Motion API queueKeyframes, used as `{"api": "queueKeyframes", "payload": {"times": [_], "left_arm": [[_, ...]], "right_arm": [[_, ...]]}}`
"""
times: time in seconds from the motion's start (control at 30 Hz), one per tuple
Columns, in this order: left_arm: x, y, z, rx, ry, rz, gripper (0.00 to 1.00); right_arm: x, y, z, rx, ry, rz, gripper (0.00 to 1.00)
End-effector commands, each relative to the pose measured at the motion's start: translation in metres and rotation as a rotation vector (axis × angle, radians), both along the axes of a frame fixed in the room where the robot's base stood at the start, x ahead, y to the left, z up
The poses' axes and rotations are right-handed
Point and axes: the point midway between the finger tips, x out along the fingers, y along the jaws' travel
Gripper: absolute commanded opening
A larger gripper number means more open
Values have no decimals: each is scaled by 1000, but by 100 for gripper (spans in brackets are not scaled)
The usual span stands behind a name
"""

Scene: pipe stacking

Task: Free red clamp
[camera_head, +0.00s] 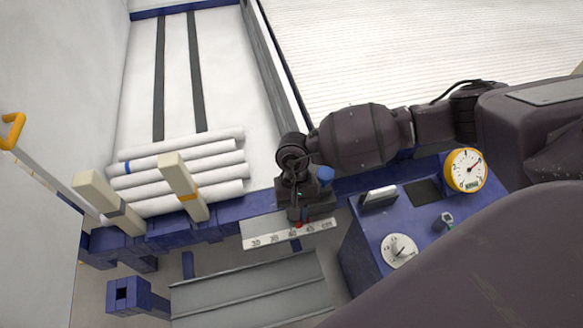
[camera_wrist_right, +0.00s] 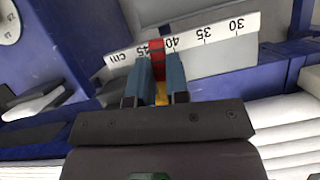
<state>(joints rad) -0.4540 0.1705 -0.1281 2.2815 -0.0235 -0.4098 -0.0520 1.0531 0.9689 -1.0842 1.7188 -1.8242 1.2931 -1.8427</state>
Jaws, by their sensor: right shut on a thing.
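The red clamp (camera_wrist_right: 157,48) sits on the white ruler (camera_wrist_right: 215,39) between the 40 and 45 marks in the right wrist view. My right gripper (camera_wrist_right: 160,68) is shut on it, with one finger on each side. A yellow part (camera_wrist_right: 161,94) shows between the fingers. In the head view, my right gripper (camera_head: 298,214) is above the ruler (camera_head: 262,238), and only a small red bit of the clamp (camera_head: 298,225) shows below it. The rest of the clamp is hidden. My left gripper is not in view.
White pipes (camera_head: 205,167) lie stacked behind cream posts (camera_head: 183,187) at the left. A blue control box (camera_head: 372,250) with a dial (camera_head: 398,250) and a yellow gauge (camera_head: 465,169) stands right of the gripper. A grey tray (camera_head: 250,287) lies below the ruler.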

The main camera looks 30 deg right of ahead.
Motion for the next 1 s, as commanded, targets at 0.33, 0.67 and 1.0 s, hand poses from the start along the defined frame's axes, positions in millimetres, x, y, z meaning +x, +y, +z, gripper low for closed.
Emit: {"api": "queueKeyframes", "payload": {"times": [0.33,0.67,1.0], "left_arm": [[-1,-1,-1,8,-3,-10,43],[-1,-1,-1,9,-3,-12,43],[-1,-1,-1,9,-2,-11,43]], "right_arm": [[-2,-5,-1,0,0,125,0],[-2,-6,-1,-1,-1,144,0],[-2,-6,0,-1,-1,143,39]]}}
